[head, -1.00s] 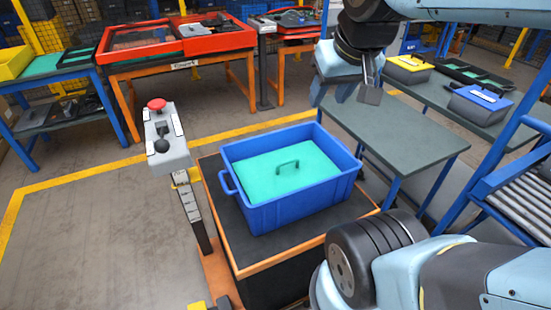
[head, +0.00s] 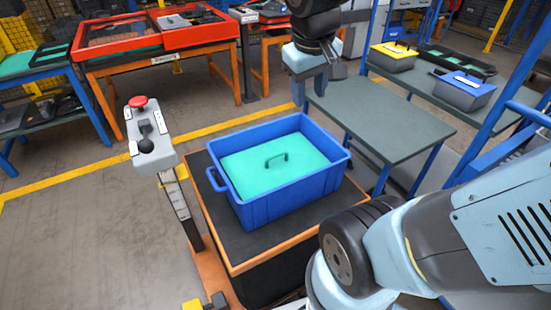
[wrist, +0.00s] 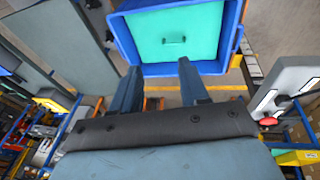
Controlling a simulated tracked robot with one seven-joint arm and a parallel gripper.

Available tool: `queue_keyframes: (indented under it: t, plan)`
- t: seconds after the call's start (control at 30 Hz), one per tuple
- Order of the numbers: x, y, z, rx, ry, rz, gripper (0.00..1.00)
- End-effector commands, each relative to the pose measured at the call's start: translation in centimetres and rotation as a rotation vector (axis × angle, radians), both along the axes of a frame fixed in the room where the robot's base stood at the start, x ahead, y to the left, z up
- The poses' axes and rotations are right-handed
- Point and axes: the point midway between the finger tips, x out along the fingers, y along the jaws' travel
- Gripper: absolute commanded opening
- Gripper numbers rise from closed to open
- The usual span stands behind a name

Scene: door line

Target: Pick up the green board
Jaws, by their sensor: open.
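The green board (head: 250,172) lies flat inside a blue bin (head: 296,190), with a dark handle (head: 277,160) standing up near its middle. The bin rests on a black-topped stand with an orange edge. My gripper (head: 312,92) is above and behind the bin's far right side in the head view, apart from the board. In the wrist view my gripper (wrist: 160,85) shows two spread fingers with nothing between them. The green board (wrist: 200,30) and its handle (wrist: 174,39) lie ahead of the fingertips there.
A control post with a red button (head: 138,102) stands left of the bin. A bare grey-green table (head: 380,120) is at the right, with yellow-lidded (head: 393,55) and blue-lidded (head: 466,88) boxes beyond. Red trays (head: 150,35) lie on an orange-legged bench behind.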

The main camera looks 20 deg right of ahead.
Motion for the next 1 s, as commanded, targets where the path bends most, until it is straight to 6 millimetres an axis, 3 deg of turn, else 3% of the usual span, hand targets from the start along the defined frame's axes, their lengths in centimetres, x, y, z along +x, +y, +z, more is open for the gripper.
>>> queue_keyframes:
  t: [0.5,1.0]
  plan:
    - [6.0,-0.2,-6.4,-0.297,0.326,0.256,0.45]
    - [11.4,1.0,-13.6,-0.588,0.597,0.539,0.45]
